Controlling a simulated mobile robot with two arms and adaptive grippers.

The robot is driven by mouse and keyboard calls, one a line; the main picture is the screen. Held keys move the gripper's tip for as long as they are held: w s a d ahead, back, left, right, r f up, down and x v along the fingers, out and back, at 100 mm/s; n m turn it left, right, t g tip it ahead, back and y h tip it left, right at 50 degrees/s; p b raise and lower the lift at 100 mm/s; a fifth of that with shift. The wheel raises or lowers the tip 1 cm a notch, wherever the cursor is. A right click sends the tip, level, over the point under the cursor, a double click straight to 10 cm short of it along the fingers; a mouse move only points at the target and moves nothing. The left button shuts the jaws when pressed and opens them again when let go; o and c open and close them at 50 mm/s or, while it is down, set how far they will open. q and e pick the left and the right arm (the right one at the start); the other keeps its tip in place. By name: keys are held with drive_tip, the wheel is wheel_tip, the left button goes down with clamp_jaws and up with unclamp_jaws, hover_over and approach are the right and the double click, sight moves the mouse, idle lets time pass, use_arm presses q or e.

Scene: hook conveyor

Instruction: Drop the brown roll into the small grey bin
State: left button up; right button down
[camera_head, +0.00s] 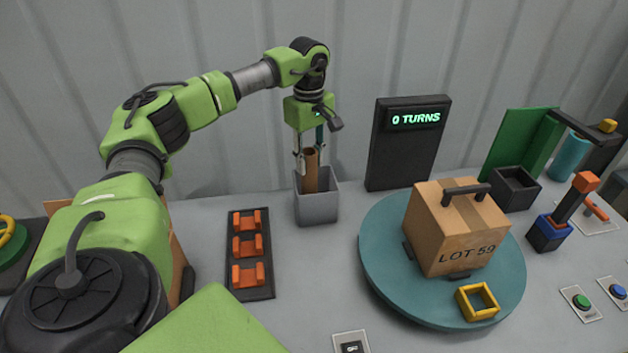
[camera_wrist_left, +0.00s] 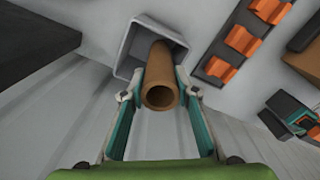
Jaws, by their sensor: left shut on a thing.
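The brown roll (camera_head: 311,170) is upright, with its lower part inside the mouth of the small grey bin (camera_head: 317,207) on the table. My left gripper (camera_head: 310,160) is above the bin and shut on the roll's upper part. In the left wrist view the roll (camera_wrist_left: 160,93) sits between the teal finger pads of the gripper (camera_wrist_left: 161,98), its hollow end toward the camera. Its far end reaches into the grey bin (camera_wrist_left: 128,45). The roll's lower end is hidden by the bin wall. My right gripper does not show.
A black rack with orange clips (camera_head: 250,292) stands left of the bin. A teal turntable (camera_head: 380,262) with a cardboard box (camera_head: 452,235) is to the right. A dark display (camera_head: 405,160) reading "0 TURNS" stands behind. Bare table lies in front of the bin.

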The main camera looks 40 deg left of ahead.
use_arm(q)
drive_tip(key=shift+r, duration=0.1)
drive_tip(key=o, duration=1.3)
wheel_tip(320, 180, up, 12)
